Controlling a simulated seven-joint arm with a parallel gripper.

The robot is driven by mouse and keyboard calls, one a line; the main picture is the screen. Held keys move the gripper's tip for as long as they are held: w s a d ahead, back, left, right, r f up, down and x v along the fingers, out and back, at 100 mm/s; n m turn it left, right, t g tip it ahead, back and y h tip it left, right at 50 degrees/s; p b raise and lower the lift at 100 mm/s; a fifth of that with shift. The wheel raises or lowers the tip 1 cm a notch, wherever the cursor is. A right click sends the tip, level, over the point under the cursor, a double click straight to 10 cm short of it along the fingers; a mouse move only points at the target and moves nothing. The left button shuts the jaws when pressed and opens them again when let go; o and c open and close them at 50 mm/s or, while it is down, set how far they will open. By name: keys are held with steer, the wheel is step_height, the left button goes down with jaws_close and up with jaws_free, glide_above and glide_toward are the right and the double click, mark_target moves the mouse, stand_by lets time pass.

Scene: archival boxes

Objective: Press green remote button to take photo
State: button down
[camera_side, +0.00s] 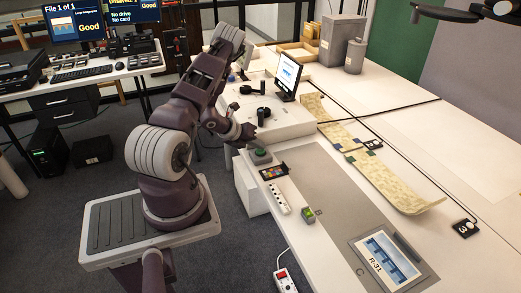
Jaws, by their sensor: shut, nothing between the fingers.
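A green button (260,151) sits on a small dark box near the left edge of the white table. My gripper (250,136) is shut and empty. It is just above and slightly left of the button in the picture; a small gap seems to show, but I cannot tell their exact distance. A card marked R-31 with a blue picture (386,260) lies on the grey mat (325,190) at the front right.
A colour card (273,173), a white power strip (279,198) and a small yellow-green device (308,214) lie along the near edge. A tablet screen (288,75) stands behind. A long patterned strip (385,180) lies to the right. Monitors (75,22) stand on a desk at the back left.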

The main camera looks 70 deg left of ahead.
mark_target(258, 151)
steer(key=shift+r, duration=0.85)
steer(key=shift+r, duration=2.5)
